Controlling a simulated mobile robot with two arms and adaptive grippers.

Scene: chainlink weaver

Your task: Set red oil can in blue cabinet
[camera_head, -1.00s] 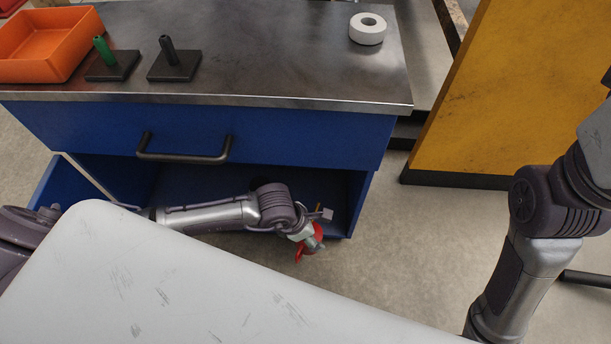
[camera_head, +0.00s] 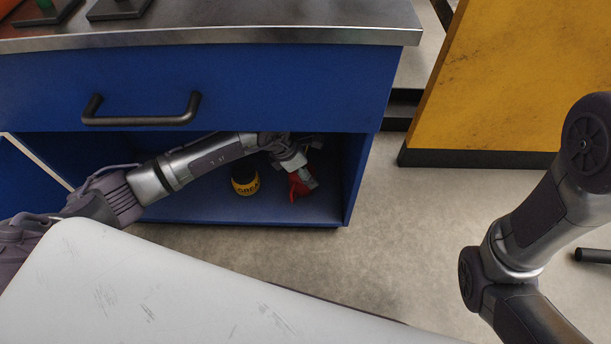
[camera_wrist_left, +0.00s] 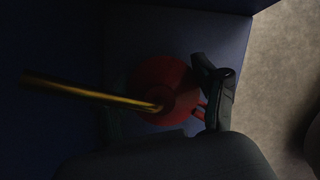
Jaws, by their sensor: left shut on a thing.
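The blue cabinet (camera_head: 347,190) stands ahead, its lower compartment open at the front. My left arm reaches into that compartment. My left gripper (camera_head: 305,172) is shut on the red oil can (camera_head: 298,187), inside near the right wall. In the left wrist view the red can (camera_wrist_left: 172,78) shows as a round body with a long brass spout (camera_wrist_left: 85,92) pointing left, and a dark gripper finger (camera_wrist_left: 217,95) is at its handle side. I cannot tell whether the can touches the compartment floor. My right gripper is out of view; only right arm links show.
A dark tin with a yellow label (camera_head: 245,187) stands on the compartment floor left of the can. A closed drawer with a black handle (camera_head: 140,120) is above. A yellow panel (camera_head: 490,80) stands at the right. Floor between is clear.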

